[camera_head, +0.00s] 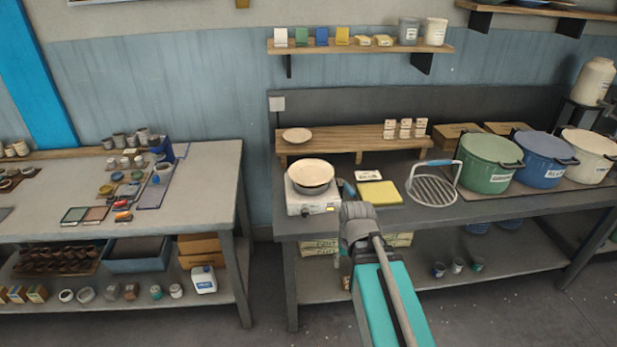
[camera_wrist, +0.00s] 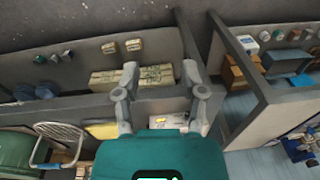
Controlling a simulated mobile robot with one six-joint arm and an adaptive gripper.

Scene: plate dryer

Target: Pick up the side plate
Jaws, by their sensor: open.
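A small pale plate (camera_head: 297,135) lies flat on the wooden riser at the back left of the bench. I cannot tell by label which is the side plate. My gripper (camera_head: 356,184) is just right of the hot plate, partly hidden by my own wrist. In the wrist view my gripper (camera_wrist: 160,78) is open, with nothing between its fingers. The hot plate's front (camera_wrist: 166,121) shows beyond them; no plate is clearly visible there.
A yellow cloth (camera_head: 378,193) and a wire rack (camera_head: 433,190) lie right of my gripper. A green pot (camera_head: 488,163) stands farther right. The wooden riser (camera_head: 350,139) carries several small containers. A cluttered table (camera_head: 205,190) stands left across a gap.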

